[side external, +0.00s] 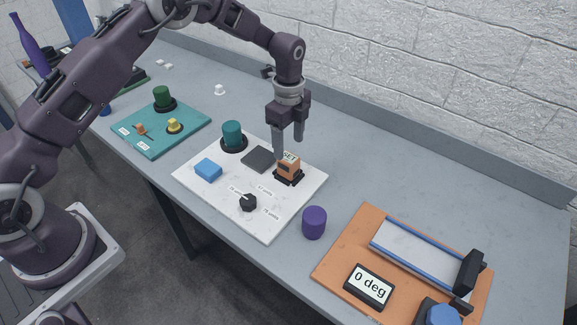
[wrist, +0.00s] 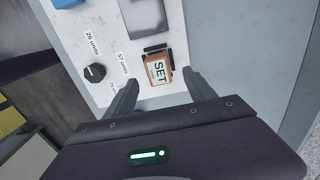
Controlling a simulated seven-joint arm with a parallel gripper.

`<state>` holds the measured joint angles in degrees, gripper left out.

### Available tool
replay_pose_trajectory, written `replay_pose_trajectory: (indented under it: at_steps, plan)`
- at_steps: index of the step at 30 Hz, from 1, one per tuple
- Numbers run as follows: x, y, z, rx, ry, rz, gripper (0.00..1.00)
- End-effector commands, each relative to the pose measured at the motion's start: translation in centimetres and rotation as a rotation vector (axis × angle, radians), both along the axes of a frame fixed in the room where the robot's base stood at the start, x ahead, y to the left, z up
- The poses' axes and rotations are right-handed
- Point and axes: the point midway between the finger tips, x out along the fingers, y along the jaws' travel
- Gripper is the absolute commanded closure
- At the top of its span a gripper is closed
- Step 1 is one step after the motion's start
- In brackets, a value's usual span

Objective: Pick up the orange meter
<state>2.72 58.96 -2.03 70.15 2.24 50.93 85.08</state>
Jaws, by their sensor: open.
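The orange meter (side external: 289,167) is a small block with a white "SET" label on top. It sits in a black holder (side external: 287,178) on the white board (side external: 225,197), toward the board's far right corner. In the wrist view the orange meter (wrist: 159,74) lies just ahead of the fingertips, near the board's edge. My gripper (side external: 288,150) points down above and beside the meter, with its fingers apart and nothing between them. In the wrist view my gripper (wrist: 160,84) has one finger on each side of the meter's near end. I cannot tell whether either finger touches it.
The white board also holds a dark grey block (side external: 258,159), a teal cylinder (side external: 232,133), a blue block (side external: 208,168) and a black knob (side external: 248,203). A purple cylinder (side external: 314,222) stands near its right corner. The table (side external: 400,180) behind is clear.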

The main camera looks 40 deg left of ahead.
Motion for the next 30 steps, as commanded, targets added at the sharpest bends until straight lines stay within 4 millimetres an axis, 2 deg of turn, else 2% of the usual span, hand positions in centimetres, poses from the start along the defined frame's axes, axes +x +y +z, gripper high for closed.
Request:
replay_pose_trajectory:
  at_steps: [10, 18, 27, 28, 30]
  plan:
    - [-0.4, -0.1, -5.8, 0.000, 0.003, 0.002, 0.36]
    - [-0.3, -0.1, -6.3, 0.000, -0.001, 0.003, 0.36]
    - [-0.3, -0.1, -6.3, 0.000, 0.000, 0.004, 0.95]
    - [-0.3, -0.1, -6.3, 0.000, 0.000, 0.004, 1.00]
    - [-0.3, -0.1, -6.3, 0.000, -0.001, 0.004, 1.00]
